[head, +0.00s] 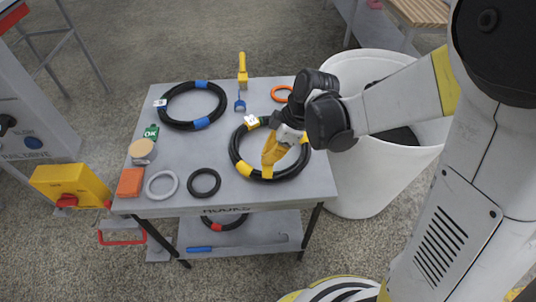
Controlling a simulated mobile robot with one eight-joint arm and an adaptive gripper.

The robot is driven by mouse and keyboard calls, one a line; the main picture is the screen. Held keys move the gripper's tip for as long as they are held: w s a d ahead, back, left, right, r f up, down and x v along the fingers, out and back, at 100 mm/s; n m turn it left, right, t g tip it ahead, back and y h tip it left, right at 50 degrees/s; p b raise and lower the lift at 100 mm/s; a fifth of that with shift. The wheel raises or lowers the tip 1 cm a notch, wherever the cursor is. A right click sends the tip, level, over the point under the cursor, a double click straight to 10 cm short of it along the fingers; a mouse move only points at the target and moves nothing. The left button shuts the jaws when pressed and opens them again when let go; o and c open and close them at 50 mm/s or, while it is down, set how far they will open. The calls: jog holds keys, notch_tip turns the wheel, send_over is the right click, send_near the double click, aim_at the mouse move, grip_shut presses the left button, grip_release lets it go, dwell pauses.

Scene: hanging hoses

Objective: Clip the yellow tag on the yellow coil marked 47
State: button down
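A black hose coil with yellow bands (244,168) lies flat on the right part of the grey table. A small white label (251,121) sits at its upper left edge; its number is too small to read. My gripper (270,162), with yellow finger parts, reaches in from the right and is over the coil, covering part of its middle and right side. I cannot tell whether it touches the coil, or whether its fingers are open or shut. I cannot make out a separate yellow tag; one in or behind the fingers would be hidden.
A blue-banded coil (201,123) lies at the table's upper left. A yellow-handled tool (242,68), orange ring (282,93), black ring (204,183), grey ring (161,185), tape roll (142,150) and orange block (130,182) surround it. A white bin (357,190) stands close right.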

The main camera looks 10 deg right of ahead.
aim_at(266, 165)
jog(key=shift+f, duration=0.15)
jog(key=shift+f+b, duration=0.9)
jog(key=shift+f, duration=0.1)
jog(key=shift+f+b, duration=0.55)
jog(key=shift+f, duration=0.05)
dwell(0.4)
jog(key=c, duration=1.5)
grip_release()
jog(key=shift+c, duration=0.2)
jog(key=shift+r, duration=0.1)
